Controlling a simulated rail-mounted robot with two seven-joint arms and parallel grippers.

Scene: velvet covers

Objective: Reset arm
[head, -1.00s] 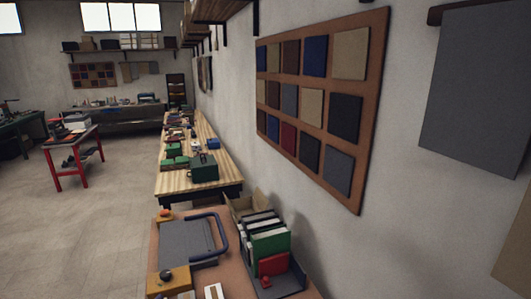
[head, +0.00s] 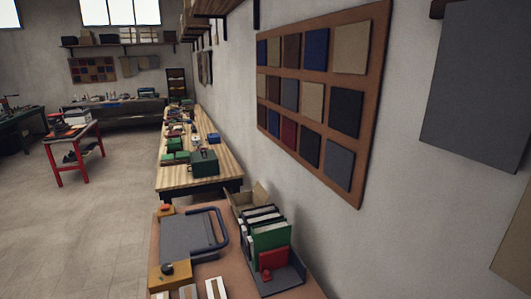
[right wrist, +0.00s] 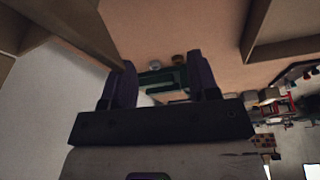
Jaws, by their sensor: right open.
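My right gripper (right wrist: 162,82) shows in the right wrist view, with its two dark purple fingers apart. A dark green item (right wrist: 165,77) shows in the gap between the fingers, beyond them; I see no contact with it. Neither gripper nor arm shows in the head view. My left gripper is not in view.
In the head view, a near table (head: 225,284) holds a grey press-like device (head: 188,240) with a blue handle, and a rack of books (head: 268,240). Behind it, a wooden bench (head: 213,183) carries a green toolbox (head: 204,163). The floor at left is mostly clear.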

